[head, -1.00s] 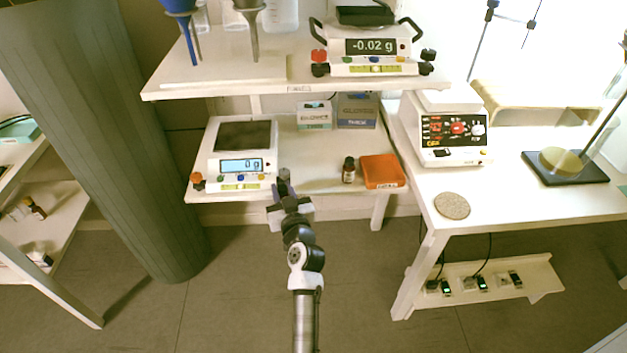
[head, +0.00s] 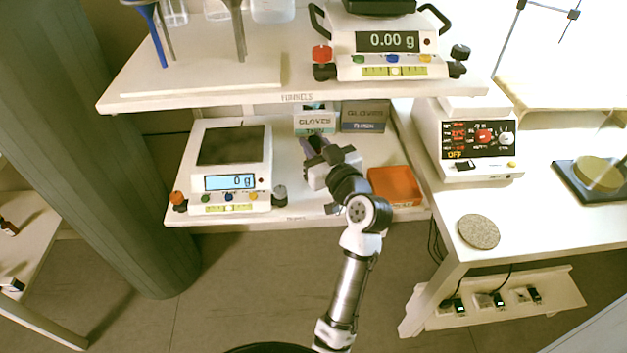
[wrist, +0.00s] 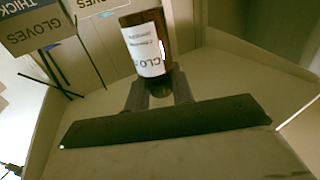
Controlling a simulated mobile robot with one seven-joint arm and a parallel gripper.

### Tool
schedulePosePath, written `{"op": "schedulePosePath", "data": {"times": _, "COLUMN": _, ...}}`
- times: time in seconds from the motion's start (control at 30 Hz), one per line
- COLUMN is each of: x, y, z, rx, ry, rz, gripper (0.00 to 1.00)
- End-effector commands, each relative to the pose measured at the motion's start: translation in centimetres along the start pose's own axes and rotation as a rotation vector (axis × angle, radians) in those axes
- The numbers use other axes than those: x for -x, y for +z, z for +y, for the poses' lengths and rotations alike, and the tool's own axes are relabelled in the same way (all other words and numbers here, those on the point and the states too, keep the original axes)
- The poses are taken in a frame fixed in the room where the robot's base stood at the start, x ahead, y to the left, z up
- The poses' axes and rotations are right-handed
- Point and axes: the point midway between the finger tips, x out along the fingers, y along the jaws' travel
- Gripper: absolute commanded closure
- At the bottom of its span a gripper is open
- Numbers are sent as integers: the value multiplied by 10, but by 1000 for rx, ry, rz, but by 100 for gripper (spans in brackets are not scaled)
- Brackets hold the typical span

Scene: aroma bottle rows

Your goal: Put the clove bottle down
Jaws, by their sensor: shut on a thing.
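The clove bottle (wrist: 148,45) is brown with a white label on which "CLO" can be read. In the wrist view it is between the fingers of my gripper (wrist: 158,88), which is shut on it. In the head view my gripper (head: 313,146) is over the lower shelf (head: 292,205), between the scale and the orange box. The bottle cannot be made out there. Whether its base touches the shelf cannot be told.
A scale (head: 236,150) reading 0 g stands to the left. An orange box (head: 396,184) lies to the right of my gripper. Glove boxes (head: 364,115) stand behind. The upper shelf (head: 290,97) overhangs the back.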

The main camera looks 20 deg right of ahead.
Motion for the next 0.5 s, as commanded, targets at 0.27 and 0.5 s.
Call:
{"op": "schedulePosePath", "data": {"times": 0.27, "x": 0, "y": 50, "z": 0, "rx": -5, "ry": 2, "rz": -3, "gripper": 100}}
{"op": "schedulePosePath", "data": {"times": 0.5, "x": 0, "y": 77, "z": 0, "rx": -6, "ry": 1, "rz": -3, "gripper": 100}}
